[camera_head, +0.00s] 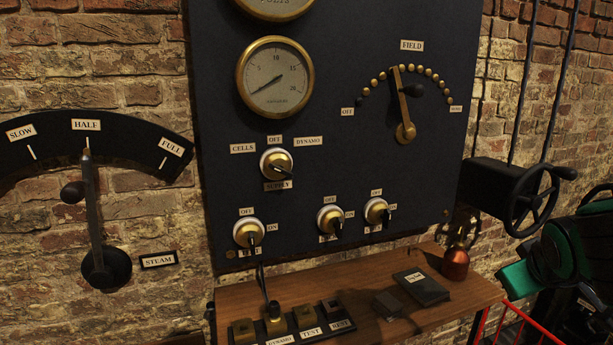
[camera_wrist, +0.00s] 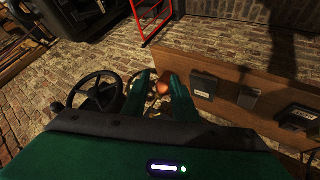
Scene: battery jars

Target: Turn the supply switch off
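The supply switch (camera_head: 276,162) is a round brass and white knob with a black handle on the dark panel. Its labels read CELLS at left, OFF above and DYNAMO at right. The handle slants to the lower right, away from the OFF label. My gripper (camera_wrist: 161,82) is open and empty in the wrist view, with a copper-coloured vessel (camera_wrist: 163,88) visible beyond the gap between its green fingers. In the head view, its green parts show at the right edge, far right of and below the switch. The switch is not in the wrist view.
A field lever (camera_head: 405,110) is at upper right. A wooden shelf (camera_head: 455,297) juts out below, holding a copper vessel (camera_head: 455,264), a dark book (camera_head: 421,287) and several labelled blocks. A handwheel (camera_head: 533,200) stands near my arm.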

